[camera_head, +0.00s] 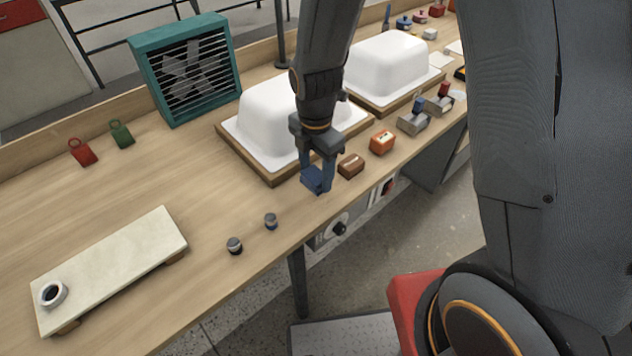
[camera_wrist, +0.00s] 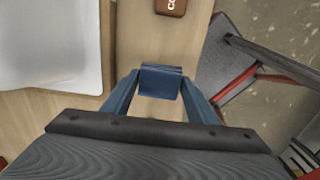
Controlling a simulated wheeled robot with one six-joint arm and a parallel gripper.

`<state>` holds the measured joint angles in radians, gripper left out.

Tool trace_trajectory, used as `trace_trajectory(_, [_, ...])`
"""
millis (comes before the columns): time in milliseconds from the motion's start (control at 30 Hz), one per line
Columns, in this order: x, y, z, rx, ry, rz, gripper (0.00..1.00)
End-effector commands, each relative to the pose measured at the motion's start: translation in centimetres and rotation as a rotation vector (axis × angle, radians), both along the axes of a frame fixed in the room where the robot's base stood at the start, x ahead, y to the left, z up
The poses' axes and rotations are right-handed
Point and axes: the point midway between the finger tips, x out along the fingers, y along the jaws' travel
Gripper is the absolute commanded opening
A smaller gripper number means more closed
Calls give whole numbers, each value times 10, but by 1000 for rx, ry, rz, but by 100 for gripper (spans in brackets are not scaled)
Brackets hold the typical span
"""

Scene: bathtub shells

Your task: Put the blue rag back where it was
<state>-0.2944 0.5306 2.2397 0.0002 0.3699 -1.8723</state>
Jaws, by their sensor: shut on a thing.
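The blue rag (camera_head: 314,181) is a small folded block between the fingers of my gripper (camera_head: 318,176), near the table's front edge. The wrist view shows the rag (camera_wrist: 160,82) between both fingertips of my gripper (camera_wrist: 160,90), with wood table below it. My gripper is shut on the rag. The head view does not clearly show whether the rag touches the table. The rag is just left of a brown block (camera_head: 351,165) and in front of the nearer white tub shell (camera_head: 268,115).
An orange block (camera_head: 382,142) and grey holders (camera_head: 413,122) continue along the front edge to the right. A teal fan (camera_head: 185,70) and red and green tags (camera_head: 82,152) stand behind. The table's middle left is clear.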

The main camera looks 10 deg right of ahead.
Motion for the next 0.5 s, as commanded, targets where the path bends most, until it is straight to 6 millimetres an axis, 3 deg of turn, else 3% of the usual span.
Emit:
trace_trajectory(300, [-2, -1, -34, -2, 5, -1, 28])
trace_trajectory(500, [-1, 0, -42, -1, 1, -1, 28])
